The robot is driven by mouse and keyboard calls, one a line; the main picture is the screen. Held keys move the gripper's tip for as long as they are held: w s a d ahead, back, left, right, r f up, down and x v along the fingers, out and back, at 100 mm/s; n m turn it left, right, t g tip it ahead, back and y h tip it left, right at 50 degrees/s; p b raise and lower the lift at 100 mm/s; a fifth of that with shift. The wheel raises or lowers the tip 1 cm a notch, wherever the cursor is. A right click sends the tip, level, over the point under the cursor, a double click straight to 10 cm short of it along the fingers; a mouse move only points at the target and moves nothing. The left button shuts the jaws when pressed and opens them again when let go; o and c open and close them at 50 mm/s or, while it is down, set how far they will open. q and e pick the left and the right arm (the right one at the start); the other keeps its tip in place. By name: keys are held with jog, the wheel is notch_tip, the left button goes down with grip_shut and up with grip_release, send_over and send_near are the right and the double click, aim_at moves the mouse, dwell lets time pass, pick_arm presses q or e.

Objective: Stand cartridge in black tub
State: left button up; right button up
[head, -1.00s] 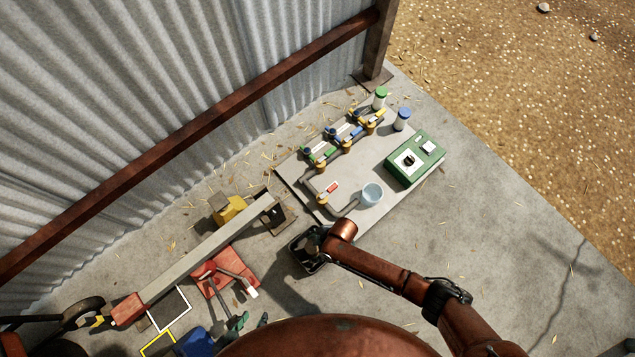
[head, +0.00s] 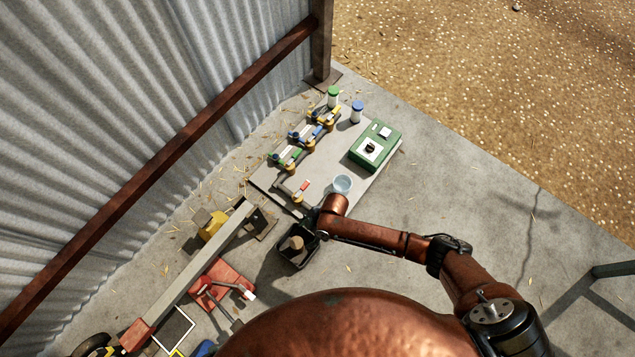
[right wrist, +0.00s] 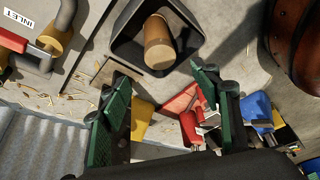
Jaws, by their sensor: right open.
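The black tub (head: 285,262) stands on the concrete floor beside the grey board, and its dark wall also shows at the top of the right wrist view (right wrist: 122,48). The brown cartridge (head: 291,243) is inside the tub. In the right wrist view the cartridge (right wrist: 158,42) appears to stand on end; whether it leans on the wall I cannot tell. My right gripper (right wrist: 160,88) is open and empty, its two green-faced fingers apart from the cartridge. In the head view the right gripper (head: 311,217) is mostly hidden at the arm's end, by the tub's far edge. My left gripper is out of sight.
The grey board (head: 325,165) carries valves, a clear cup (head: 342,184), a green box (head: 374,149) and two capped bottles. A grey beam (head: 205,252) and a red plate (head: 222,286) lie left of the tub.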

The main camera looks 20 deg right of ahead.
jog(key=s+a+r+m+y, duration=0.1)
jog(key=s+r+m, duration=0.15)
jog(key=s, duration=0.45)
jog(key=s+a+r+m, duration=0.1)
jog(key=s+m, duration=0.2)
jog(key=s, duration=0.4)
jog(key=s+d+r+m+h, duration=0.1)
jog(key=s+d+r+m, duration=0.2)
jog(key=s+d, duration=0.3)
jog(key=s+d+r+m+t+h, duration=0.1)
jog(key=s+d+r+m, duration=0.2)
jog(key=d, duration=0.6)
jog(key=s+d+r+m+h, duration=0.2)
jog(key=s+d+r+m, duration=0.1)
jog(key=s+d+m, duration=0.3)
jog(key=s+d, duration=0.2)
jog(key=shift+s+d+r, duration=0.25)
jog(key=shift+s+r, duration=0.05)
jog(key=shift+s, duration=0.05)
